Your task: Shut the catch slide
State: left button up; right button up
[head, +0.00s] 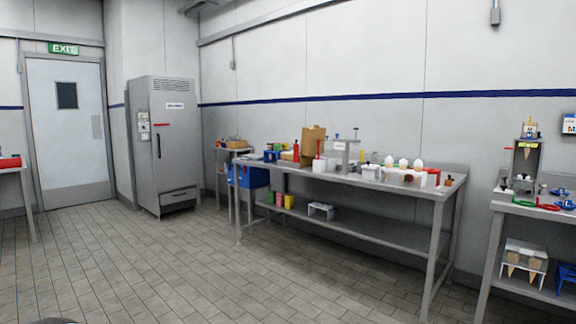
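I cannot make out a catch slide for certain at this distance. A grey upright stand (526,160) holding a cone, with a yellow label, stands on the steel table at the far right; its small parts are too small to tell apart. Neither of my grippers is in view.
A long steel table (400,187) with white tubs, a cardboard box (312,142) and bottles runs along the wall. A grey cabinet (165,150) and a door (68,130) are at the left. A white cone rack (524,262) sits on the right table's lower shelf. The tiled floor (200,265) is clear.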

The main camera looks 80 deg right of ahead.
aim_at(523, 182)
jog(key=z, duration=4)
